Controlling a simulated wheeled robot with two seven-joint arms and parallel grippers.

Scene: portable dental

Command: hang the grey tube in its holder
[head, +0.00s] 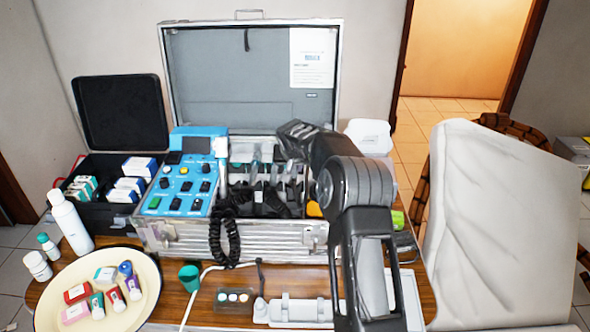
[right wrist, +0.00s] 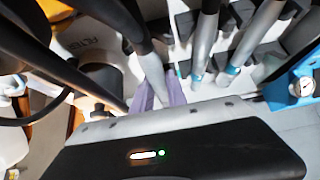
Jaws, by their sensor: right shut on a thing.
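My right gripper (head: 293,143) is over the back right of the open metal case in the head view; its fingertips are hard to make out there. In the right wrist view its pale purple fingers (right wrist: 158,95) are shut on a grey tube (right wrist: 153,68), which slants up and left. Other grey tubes with blue rings (right wrist: 203,62) stand beside it, near dark holder blocks (right wrist: 228,77) on a white strip. I cannot tell which holder belongs to the held tube. The held tube cannot be picked out in the head view. My left gripper is out of view.
The metal case (head: 275,240) has its lid up behind the gripper. A blue control panel (head: 155,204) sits at its left, with a black coiled cord (head: 222,238) hanging over the front. A cream plate (head: 143,312) with small items is at front left.

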